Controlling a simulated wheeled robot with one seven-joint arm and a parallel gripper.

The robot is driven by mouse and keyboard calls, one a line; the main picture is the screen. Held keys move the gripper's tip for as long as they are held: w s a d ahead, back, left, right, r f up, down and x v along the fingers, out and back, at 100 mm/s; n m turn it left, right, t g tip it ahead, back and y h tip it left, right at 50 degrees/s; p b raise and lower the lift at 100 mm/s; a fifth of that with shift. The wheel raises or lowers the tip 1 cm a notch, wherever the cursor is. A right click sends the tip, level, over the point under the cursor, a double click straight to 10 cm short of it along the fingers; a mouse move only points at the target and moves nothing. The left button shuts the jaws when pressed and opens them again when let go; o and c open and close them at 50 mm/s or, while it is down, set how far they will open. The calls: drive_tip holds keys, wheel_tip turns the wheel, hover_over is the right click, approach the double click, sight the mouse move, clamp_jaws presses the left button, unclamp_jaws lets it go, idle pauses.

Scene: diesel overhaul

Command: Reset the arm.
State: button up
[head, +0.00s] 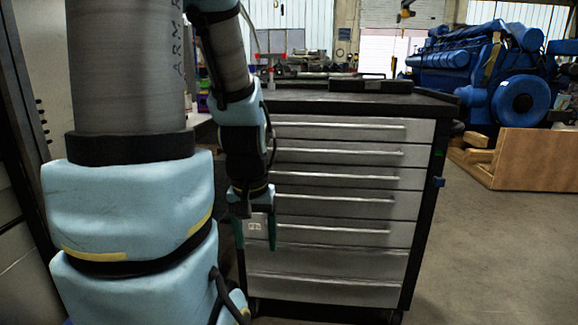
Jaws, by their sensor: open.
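My gripper (255,232) hangs downward at the end of my arm, in front of the left side of a grey drawer cabinet. Its two dark green fingers are apart, with nothing seen between them. My arm's large blue and grey links fill the left of the head view and hide part of the cabinet's left edge.
The drawer cabinet (330,262) has a black frame, several shut drawers with long handles, and items on its dark top. A blue engine (455,62) and a wooden crate (535,160) stand at the back right. The floor (490,260) right of the cabinet is clear.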

wheel_tip(320, 180, up, 19)
drive_tip(key=p, duration=1.6)
drive_tip(key=shift+f, duration=0.15)
idle(0.4)
